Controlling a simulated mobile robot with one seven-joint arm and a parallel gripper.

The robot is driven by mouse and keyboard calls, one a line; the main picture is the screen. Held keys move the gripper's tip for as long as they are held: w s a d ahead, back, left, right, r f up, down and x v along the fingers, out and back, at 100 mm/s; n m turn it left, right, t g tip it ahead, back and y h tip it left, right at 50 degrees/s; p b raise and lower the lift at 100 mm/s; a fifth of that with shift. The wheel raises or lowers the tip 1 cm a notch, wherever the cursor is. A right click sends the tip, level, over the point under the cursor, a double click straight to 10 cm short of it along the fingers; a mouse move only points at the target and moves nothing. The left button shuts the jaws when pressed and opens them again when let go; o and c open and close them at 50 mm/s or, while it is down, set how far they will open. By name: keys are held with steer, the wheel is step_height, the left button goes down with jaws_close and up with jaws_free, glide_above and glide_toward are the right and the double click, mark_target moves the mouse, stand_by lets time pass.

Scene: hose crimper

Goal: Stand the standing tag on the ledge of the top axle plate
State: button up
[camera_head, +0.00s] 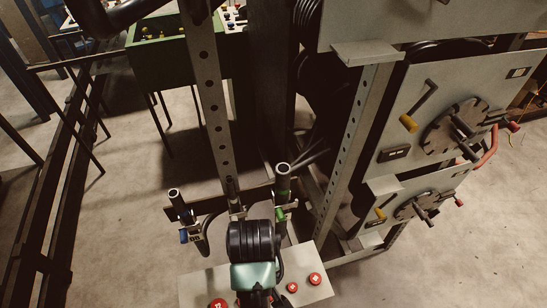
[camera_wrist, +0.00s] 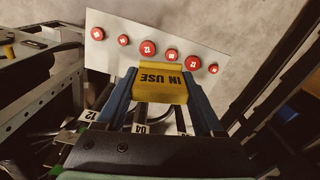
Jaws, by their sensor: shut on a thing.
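The standing tag (camera_wrist: 160,82) is a yellow block marked IN USE, upside down in the wrist view. My gripper (camera_wrist: 161,98) has its blue fingers on both sides of the tag and holds it over a pale panel. In the head view the tag and fingertips are hidden behind my black and teal wrist. Grey axle plates stand stacked at the right, the uppermost plate (camera_head: 425,18) cut off by the frame. A pale ledge (camera_head: 366,53) juts out at its lower left edge; I cannot tell which plate it belongs to. My gripper is well below and left of it.
The pale panel (camera_head: 200,288) bears several red numbered knobs. Hose ends on a rack, one blue-banded (camera_head: 184,236) and one green-banded (camera_head: 283,190), stand near my wrist. A perforated upright (camera_head: 210,100) rises behind. A lower plate has another ledge (camera_head: 383,188), and cranks protrude at right.

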steer(key=m, duration=0.1)
steer(key=w+d+f+m, duration=0.1)
steer(key=d+m, duration=0.1)
steer(key=shift+w+f+m+b, duration=0.25)
steer(key=shift+m+b, duration=0.05)
steer(key=shift+b, duration=0.1)
steer(key=shift+w+d+f+m, duration=0.15)
steer(key=shift+d+m, duration=0.1)
steer(key=shift+m, duration=0.3)
steer(key=shift+w+d+f+m, duration=0.15)
steer(key=shift+d+m, duration=0.1)
steer(key=shift+m, duration=0.3)
steer(key=shift+s+a+r, duration=0.1)
